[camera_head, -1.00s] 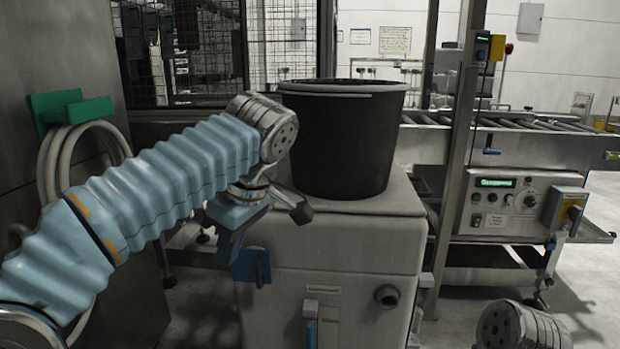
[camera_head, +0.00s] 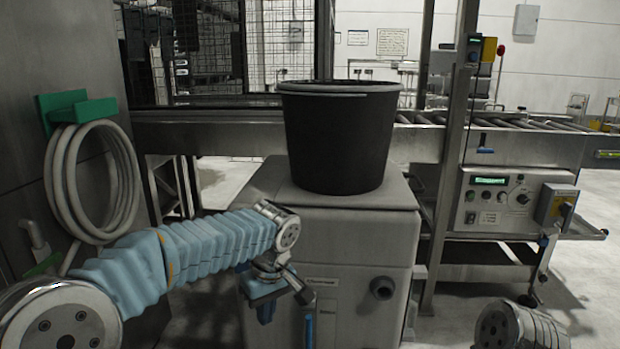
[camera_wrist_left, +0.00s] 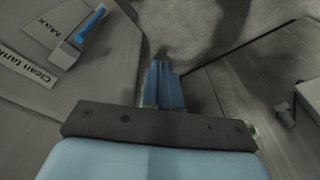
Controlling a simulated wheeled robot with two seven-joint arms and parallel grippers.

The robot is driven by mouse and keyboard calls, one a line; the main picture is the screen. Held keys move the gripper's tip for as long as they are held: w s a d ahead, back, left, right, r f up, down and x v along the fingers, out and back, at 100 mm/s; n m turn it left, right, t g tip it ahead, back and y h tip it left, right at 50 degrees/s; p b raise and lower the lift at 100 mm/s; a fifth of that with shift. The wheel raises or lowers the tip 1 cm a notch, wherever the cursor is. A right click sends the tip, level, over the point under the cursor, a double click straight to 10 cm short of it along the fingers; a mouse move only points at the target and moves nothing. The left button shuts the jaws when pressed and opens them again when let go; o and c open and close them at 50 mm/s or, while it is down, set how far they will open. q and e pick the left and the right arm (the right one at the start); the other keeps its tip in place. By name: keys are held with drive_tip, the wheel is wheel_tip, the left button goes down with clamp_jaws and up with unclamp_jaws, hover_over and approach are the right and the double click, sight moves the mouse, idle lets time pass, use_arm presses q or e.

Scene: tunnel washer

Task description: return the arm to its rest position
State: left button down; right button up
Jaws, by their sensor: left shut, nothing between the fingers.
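My left arm (camera_head: 190,257) in its blue ribbed sleeve comes in low from the left in the head view. My left gripper (camera_head: 266,312) hangs at its end, beside the left side of the grey cabinet (camera_head: 352,250) and below its top. In the left wrist view the blue fingers (camera_wrist_left: 164,85) are together with nothing between them, above the floor gap beside the cabinet. The right gripper is outside both views; only a round grey joint of mine (camera_head: 510,325) shows at the bottom right.
A black bucket (camera_head: 338,145) stands on the cabinet. A coiled hose (camera_head: 62,190) hangs from a green holder (camera_head: 75,110) on the left wall, close above my arm. A control panel (camera_head: 495,198) and roller conveyor (camera_head: 520,122) stand at the right. Open floor lies at the far right.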

use_arm(q)
drive_tip(key=s+d+f+m+g+h, duration=0.1)
drive_tip(key=s+f+m+h, duration=0.15)
drive_tip(key=f, duration=1.15)
drive_tip(key=s+f+m+g+h, duration=0.15)
drive_tip(key=s+f, duration=0.25)
drive_tip(key=f, duration=0.9)
drive_tip(key=s+a+f+m+t+h, duration=0.2)
drive_tip(key=s+f, duration=0.9)
drive_tip(key=s, duration=0.3)
drive_tip(key=shift+s+a+f, duration=0.35)
drive_tip(key=shift+s+f, duration=0.05)
